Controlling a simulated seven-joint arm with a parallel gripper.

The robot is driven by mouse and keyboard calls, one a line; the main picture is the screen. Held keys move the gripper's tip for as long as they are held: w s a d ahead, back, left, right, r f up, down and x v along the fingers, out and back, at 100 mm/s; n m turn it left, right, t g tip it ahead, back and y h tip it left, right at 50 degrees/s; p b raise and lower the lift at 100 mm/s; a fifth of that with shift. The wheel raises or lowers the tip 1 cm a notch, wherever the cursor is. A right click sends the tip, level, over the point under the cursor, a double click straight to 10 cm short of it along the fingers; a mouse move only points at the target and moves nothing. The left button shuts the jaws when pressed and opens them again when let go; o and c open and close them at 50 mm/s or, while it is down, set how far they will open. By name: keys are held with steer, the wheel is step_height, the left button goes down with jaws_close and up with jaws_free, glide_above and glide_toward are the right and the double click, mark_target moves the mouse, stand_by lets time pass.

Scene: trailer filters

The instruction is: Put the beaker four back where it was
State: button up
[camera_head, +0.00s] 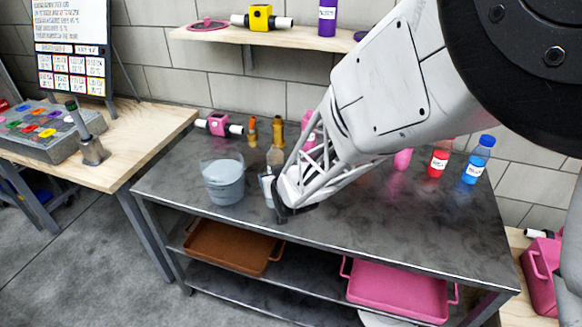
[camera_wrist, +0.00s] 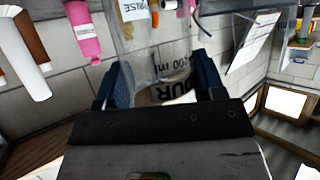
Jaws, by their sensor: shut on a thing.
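My gripper (camera_head: 287,205) is low over the dark metal table (camera_head: 400,225), right of the grey bucket. It is shut on a clear beaker (camera_head: 266,186), which shows as a sliver beside the fingers. In the wrist view my gripper (camera_wrist: 163,82) has its two dark fingers on either side of the beaker (camera_wrist: 172,62), with black printing "OUR" and "200 ml" on its wall. The rest of the beaker's name is hidden. I cannot tell whether its base touches the table.
A grey translucent bucket (camera_head: 223,181) stands close on the left. A red bottle (camera_head: 439,160) and a blue bottle (camera_head: 477,161) stand at the back right. The table's front right is clear.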

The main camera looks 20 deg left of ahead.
steer(key=shift+f, duration=1.7)
steer(key=shift+f, duration=0.15)
steer(key=o, duration=1.4)
steer(key=shift+v, duration=6.05)
